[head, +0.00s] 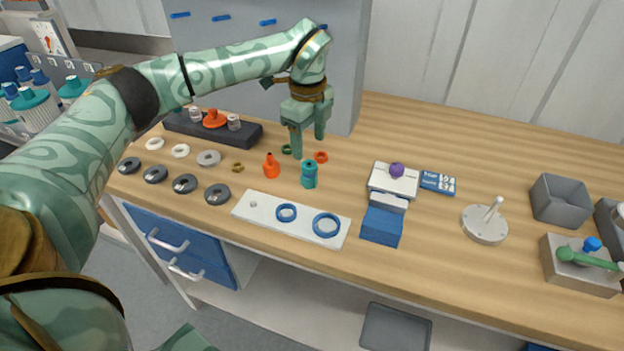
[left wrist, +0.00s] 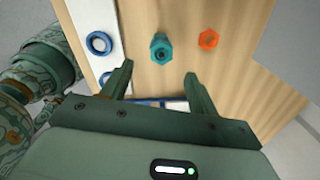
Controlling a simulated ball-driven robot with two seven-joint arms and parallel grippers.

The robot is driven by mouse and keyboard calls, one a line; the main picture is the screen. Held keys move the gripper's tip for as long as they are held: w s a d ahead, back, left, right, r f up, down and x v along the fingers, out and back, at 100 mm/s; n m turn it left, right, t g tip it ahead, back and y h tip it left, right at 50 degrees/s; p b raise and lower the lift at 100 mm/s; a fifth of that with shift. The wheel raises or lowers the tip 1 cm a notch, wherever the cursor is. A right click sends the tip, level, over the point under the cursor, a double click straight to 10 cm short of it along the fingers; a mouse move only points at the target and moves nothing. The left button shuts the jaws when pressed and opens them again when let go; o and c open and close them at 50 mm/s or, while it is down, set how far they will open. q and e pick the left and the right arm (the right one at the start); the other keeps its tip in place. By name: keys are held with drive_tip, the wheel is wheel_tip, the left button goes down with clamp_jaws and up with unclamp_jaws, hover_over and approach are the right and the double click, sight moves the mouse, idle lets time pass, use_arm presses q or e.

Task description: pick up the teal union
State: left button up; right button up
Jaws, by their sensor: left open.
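The teal union (head: 309,175) stands upright on the wooden bench, just right of the orange cone-shaped fitting. It also shows in the left wrist view (left wrist: 161,48), ahead of and roughly between the fingertips. My left gripper (head: 309,146) is open and empty, pointing down above the bench behind the union. In the left wrist view its two fingers (left wrist: 159,72) are spread apart and do not touch the union. My right gripper is not in view.
An orange nut (head: 320,157) and the orange fitting (head: 271,166) stand close to the union. A white plate (head: 265,213) with blue rings lies in front. A dark rack (head: 247,136) is behind left. Bare wood lies to the union's right.

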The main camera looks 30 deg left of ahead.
sight(309, 164)
use_arm(q)
wheel_tip(309, 164, down, 5)
drive_tip(key=shift+w+f+b, duration=0.15)
drive_tip(key=shift+f+b, duration=0.05)
drive_tip(key=shift+b, duration=0.4)
wheel_tip(309, 164, down, 5)
drive_tip(key=shift+w+a+f+b, duration=0.1)
drive_tip(key=shift+a+f+b, duration=0.1)
drive_tip(key=shift+b, duration=1)
drive_tip(key=shift+r, duration=0.15)
drive_tip(key=c, duration=1.1)
